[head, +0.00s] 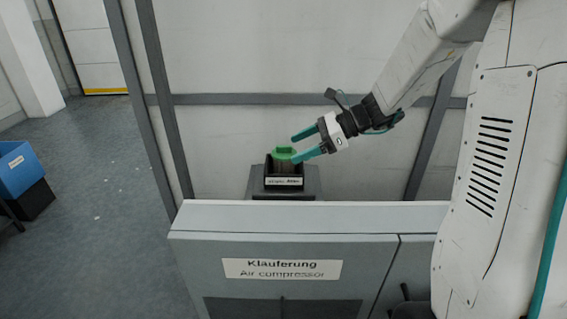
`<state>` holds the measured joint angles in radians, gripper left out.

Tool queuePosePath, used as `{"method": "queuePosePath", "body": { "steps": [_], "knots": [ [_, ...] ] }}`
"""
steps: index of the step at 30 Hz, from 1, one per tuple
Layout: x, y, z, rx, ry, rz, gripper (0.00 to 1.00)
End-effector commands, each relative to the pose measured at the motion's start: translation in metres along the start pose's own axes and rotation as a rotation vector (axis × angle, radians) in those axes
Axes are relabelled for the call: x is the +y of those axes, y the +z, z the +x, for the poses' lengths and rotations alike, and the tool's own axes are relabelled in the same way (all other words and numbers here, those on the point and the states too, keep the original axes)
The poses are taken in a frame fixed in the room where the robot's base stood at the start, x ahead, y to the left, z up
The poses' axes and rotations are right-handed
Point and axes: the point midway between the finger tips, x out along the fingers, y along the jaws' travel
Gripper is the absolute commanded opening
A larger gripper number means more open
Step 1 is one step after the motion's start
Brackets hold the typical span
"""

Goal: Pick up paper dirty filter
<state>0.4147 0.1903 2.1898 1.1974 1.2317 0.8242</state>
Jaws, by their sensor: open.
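A filter with a green top (284,153) and a brownish body sits upright in a small black holder (269,176) with a white label on its front. The holder stands on a grey pedestal behind the compressor cabinet. My gripper (296,148) is open, with two teal fingers reaching in from the right. One finger is above and behind the green top, the other passes near its right side. I cannot tell whether either finger touches the filter. The filter's lower part is hidden inside the holder.
A grey cabinet (300,218) labelled "Air compressor" stands in front. Grey frame posts and pale wall panels (240,50) close off the back. Blue and black bins (22,168) stand at the far left, with open floor (95,225) between.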

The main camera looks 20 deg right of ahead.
Motion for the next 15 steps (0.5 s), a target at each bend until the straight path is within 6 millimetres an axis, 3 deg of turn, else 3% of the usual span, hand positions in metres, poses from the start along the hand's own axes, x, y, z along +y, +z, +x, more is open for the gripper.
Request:
{"method": "queuePosePath", "body": {
  "steps": [9, 15],
  "knots": [
    [0.002, 0.001, 0.045, 0.001, 0.003, -0.002, 0.82],
    [0.002, 0.001, 0.050, 0.001, 0.000, -0.003, 0.82]
  ]
}}
